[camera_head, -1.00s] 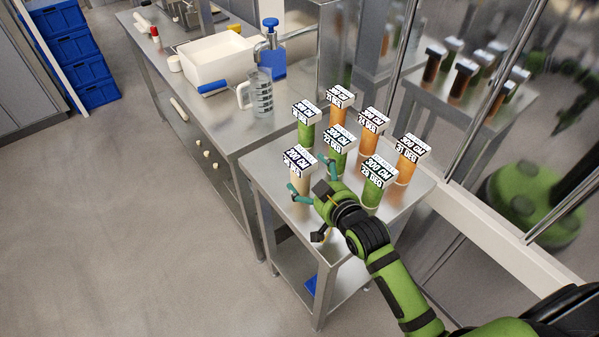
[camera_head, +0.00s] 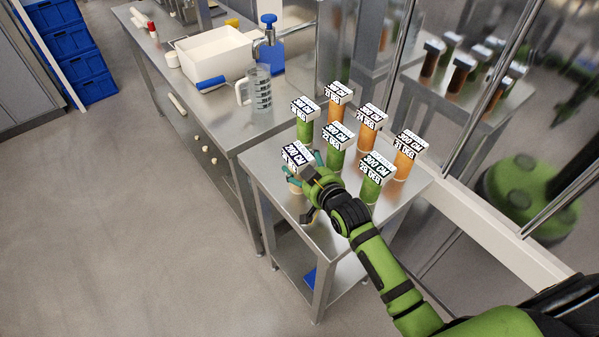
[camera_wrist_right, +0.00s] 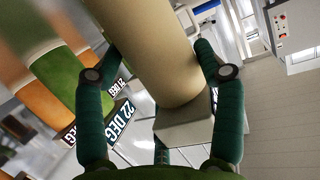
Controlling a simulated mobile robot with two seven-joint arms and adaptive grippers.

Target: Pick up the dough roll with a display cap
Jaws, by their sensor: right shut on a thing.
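A beige dough roll (camera_wrist_right: 158,50) with a white, black-lettered display cap (camera_head: 298,154) stands at the front left of the group on the small steel table (camera_head: 262,168). My right gripper (camera_head: 306,173) is shut around the roll, just below the cap. In the right wrist view its green fingers lie on both sides of the roll, and the cap (camera_wrist_right: 185,126) is close to the palm. The gripper hides most of the roll in the head view. I cannot tell whether the roll's base touches the table. My left gripper is out of view.
Several green and orange capped rolls stand close by, such as a green one (camera_head: 335,158) behind and another (camera_head: 370,189) to the right. A longer bench holds a clear jug (camera_head: 260,92) and white tub (camera_head: 212,58). A glass wall borders the right.

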